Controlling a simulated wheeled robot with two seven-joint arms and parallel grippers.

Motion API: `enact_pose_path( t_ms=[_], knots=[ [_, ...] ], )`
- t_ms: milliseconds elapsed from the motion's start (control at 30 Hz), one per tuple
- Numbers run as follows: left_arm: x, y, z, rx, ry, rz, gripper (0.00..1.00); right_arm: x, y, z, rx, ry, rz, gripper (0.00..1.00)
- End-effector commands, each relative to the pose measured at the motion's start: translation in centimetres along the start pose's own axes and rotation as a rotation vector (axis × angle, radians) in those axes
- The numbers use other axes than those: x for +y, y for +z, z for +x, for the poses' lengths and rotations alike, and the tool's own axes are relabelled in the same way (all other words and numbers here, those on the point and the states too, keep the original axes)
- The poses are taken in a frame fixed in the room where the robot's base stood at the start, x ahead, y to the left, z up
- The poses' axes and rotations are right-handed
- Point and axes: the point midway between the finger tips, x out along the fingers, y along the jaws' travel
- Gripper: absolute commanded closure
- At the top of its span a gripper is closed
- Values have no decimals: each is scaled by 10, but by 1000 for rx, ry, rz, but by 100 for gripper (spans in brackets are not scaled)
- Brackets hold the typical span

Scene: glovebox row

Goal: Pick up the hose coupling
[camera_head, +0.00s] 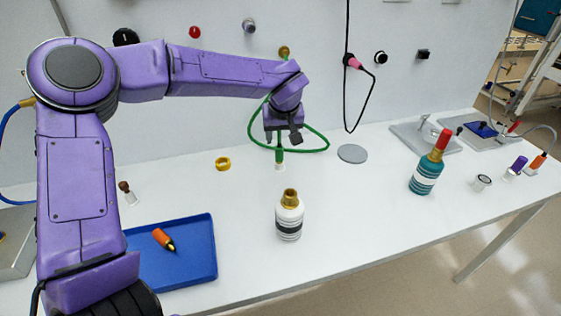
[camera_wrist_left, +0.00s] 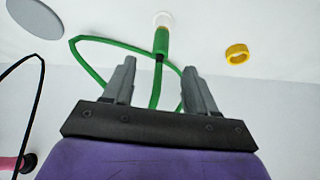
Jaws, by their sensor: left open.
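The hose coupling appears to be the green cylindrical end (camera_head: 279,156) of a green hose that loops over the white bench. It stands about upright with a pale piece at its lower end. It also shows in the left wrist view (camera_wrist_left: 161,42), just beyond the fingertips and in line with the gap between them. My left gripper (camera_head: 282,139) is open and empty, pointing down above the coupling at the hose side. In the left wrist view its two grey fingers (camera_wrist_left: 159,66) are apart, with the green hose running between them. My right gripper is not in view.
A yellow ring (camera_head: 223,163) lies left of the coupling, and a grey disc (camera_head: 352,153) to its right. A white bottle (camera_head: 289,222) stands in front. A blue tray (camera_head: 200,268) holds an orange item (camera_head: 164,239). A teal bottle (camera_head: 425,175) stands right.

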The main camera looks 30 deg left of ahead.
Motion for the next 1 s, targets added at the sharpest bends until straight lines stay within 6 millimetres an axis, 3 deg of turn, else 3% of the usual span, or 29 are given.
enact_pose_path(
  t_ms=[533,833,867,1000],
  knots=[
    [-1,-1,89,-2,-3,1,43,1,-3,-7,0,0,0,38],
    [0,-1,99,0,0,0,43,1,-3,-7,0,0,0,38],
    [0,-1,99,0,0,0,49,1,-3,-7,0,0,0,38],
    [0,-1,99,0,0,0,95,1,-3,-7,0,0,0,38]
  ],
)
